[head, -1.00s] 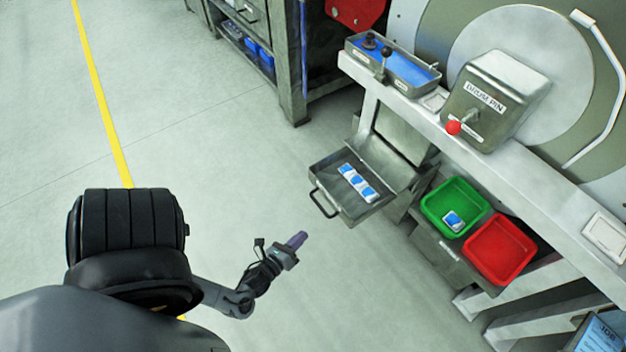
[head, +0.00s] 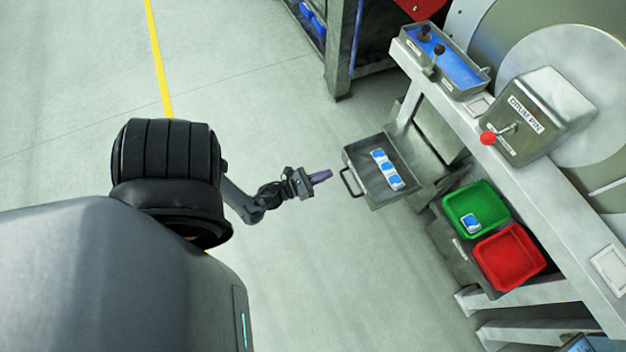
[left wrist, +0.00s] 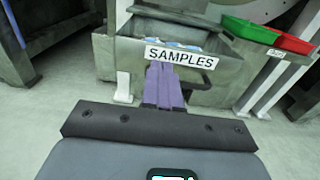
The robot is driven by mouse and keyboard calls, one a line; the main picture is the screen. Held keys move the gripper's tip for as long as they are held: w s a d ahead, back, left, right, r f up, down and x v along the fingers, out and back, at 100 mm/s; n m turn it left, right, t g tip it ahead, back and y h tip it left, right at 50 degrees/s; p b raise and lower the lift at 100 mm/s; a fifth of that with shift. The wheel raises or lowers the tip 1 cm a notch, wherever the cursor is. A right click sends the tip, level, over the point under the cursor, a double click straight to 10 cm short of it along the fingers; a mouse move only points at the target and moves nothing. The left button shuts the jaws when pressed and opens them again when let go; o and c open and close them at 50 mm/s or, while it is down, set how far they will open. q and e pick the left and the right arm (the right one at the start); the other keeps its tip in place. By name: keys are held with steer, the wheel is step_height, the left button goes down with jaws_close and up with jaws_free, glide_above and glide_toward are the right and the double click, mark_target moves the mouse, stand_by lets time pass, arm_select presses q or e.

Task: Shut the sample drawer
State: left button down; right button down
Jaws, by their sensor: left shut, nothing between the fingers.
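The sample drawer (head: 377,200) is pulled out from the bench, with its dark handle (head: 351,183) on the front. Several blue-and-white sample packs (head: 388,169) lie inside it. In the left wrist view its front panel with the SAMPLES label (left wrist: 181,57) faces me. My left gripper (head: 329,175) is shut and empty, with purple fingers pointing at the drawer front. It is just to the left of the handle in the head view. In the left wrist view the fingertips (left wrist: 164,72) overlap the panel below the label; I cannot tell whether they touch. My right gripper is not in view.
A green bin (head: 493,199) with one pack and a red bin (head: 512,262) stand right of the drawer. The drum pin box (head: 540,112) and a blue-lined lever tray (head: 447,62) are on the bench above. The floor to the left is clear.

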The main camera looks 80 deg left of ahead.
mark_target(352, 165)
arm_select(q)
steer(key=b+x, duration=0.2)
steer(key=x, duration=0.3)
steer(key=shift+w+f, duration=0.15)
steer(key=shift+w, duration=0.2)
steer(key=shift+b+x, duration=0.4)
steer(key=shift+x, duration=0.5)
